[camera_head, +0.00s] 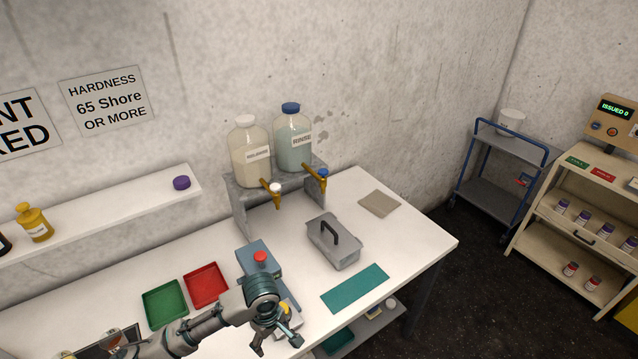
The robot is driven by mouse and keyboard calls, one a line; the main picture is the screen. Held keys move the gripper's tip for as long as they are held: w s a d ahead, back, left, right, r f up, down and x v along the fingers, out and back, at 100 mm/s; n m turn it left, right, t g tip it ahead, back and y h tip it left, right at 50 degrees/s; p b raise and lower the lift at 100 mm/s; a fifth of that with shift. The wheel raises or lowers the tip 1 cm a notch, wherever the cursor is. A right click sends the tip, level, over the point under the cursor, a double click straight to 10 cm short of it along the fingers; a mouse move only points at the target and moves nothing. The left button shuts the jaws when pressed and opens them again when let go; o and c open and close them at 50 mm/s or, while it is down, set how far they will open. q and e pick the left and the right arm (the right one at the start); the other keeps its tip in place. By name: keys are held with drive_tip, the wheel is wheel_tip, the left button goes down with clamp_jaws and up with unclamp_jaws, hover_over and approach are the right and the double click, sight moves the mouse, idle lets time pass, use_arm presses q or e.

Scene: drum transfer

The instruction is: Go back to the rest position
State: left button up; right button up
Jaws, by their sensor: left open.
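My left gripper (277,341) is at the lower middle of the head view, at the end of my arm coming in from the left. Its fingers are spread apart and I see nothing between them. It is over the front part of the white table (221,334), in front of a blue-grey device with a red button (260,257), which my wrist partly hides. A small pale object with yellow (290,318) shows just behind the fingers; I cannot tell whether they touch it. My right gripper is out of view.
Red (206,285) and green (165,302) trays lie left of the device. Two bottles with taps stand on a grey stand (241,207). A blue cart (497,160) and a shelf rack (570,215) stand far right.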

use_arm(q)
drive_tip(key=s+d+f+m+t+h, duration=0.2)
drive_tip(key=s+d+f+m+h, duration=0.2)
drive_tip(key=s+d+f+m, duration=0.3)
drive_tip(key=s+a+f+m+t+y, duration=0.1)
drive_tip(key=s+a+f+m+y, duration=0.1)
drive_tip(key=s+a+f, duration=0.4)
drive_tip(key=s+a+f+m+y, duration=0.25)
drive_tip(key=s+a, duration=0.45)
drive_tip(key=a, duration=0.4)
wheel_tip(320, 180, down, 26)
drive_tip(key=r+b, duration=0.1)
drive_tip(key=b, duration=0.1)
drive_tip(key=s+a+f+g+b, duration=0.2)
drive_tip(key=s+f, duration=1.7)
drive_tip(key=f, duration=0.2)
drive_tip(key=shift+s+a+f+m, duration=0.15)
drive_tip(key=shift+f+m, duration=0.15)
drive_tip(key=shift+m, duration=0.05)
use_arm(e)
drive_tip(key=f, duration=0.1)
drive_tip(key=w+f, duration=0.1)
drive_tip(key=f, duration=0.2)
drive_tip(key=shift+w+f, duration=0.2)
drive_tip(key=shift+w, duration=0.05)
use_arm(q)
drive_tip(key=shift+h, duration=0.25)
